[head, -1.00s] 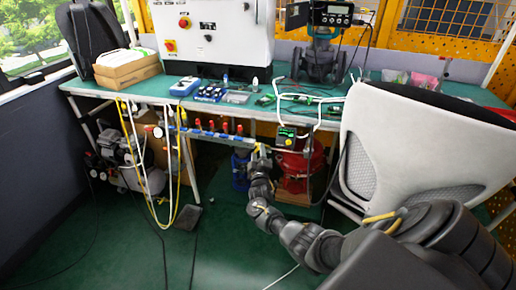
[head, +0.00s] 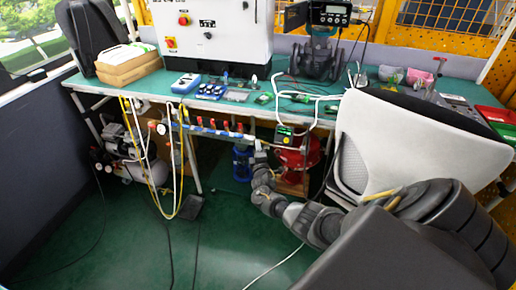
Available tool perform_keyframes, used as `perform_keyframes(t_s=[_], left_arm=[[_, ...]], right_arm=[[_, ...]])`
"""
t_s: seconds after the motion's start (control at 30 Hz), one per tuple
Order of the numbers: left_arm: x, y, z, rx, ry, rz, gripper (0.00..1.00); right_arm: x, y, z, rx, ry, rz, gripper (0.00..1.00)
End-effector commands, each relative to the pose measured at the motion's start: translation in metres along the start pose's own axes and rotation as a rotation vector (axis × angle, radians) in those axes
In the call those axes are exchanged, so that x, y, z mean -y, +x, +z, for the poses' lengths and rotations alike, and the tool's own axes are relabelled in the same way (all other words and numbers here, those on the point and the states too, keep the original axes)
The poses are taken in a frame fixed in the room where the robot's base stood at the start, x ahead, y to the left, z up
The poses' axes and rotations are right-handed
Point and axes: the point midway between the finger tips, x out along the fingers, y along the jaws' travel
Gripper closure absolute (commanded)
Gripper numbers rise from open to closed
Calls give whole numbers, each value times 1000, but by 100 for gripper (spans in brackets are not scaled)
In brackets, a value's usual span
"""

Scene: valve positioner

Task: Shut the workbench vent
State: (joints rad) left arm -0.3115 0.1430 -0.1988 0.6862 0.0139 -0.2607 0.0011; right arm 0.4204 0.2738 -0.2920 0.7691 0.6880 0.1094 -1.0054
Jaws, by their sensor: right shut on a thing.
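A blue-grey air pipe (head: 215,132) with several red valve handles runs along under the front edge of the workbench (head: 130,97). My right gripper (head: 258,147) is at the right end of this pipe, below the bench edge. It is shut on a small part there, which looks like the vent handle. The fingers hide most of that part, so its angle cannot be told. My right arm reaches in from the lower right. My left gripper is not in view.
A white chair (head: 400,140) stands close beside my right arm. A red round vessel (head: 297,160) and a blue cylinder (head: 242,163) stand under the bench behind the gripper. Yellow and white hoses (head: 155,180) hang at the left. The green floor in front is mostly clear.

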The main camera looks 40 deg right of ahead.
Motion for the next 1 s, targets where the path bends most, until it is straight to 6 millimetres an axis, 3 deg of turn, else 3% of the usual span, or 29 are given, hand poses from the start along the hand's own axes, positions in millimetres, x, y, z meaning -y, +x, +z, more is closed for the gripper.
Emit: perform_keyframes(t_s=[0.5, 0.53, 0.7, 1.0], left_arm=[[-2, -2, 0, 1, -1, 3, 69], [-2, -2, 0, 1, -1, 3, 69], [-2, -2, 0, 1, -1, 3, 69], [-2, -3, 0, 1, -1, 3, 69]], right_arm=[[1, 0, 0, -1, -20, -9, 77], [1, 0, 0, -1, -19, -9, 53], [0, 0, 0, -1, -18, -8, 33], [0, -2, 0, 0, -17, -7, 33]])
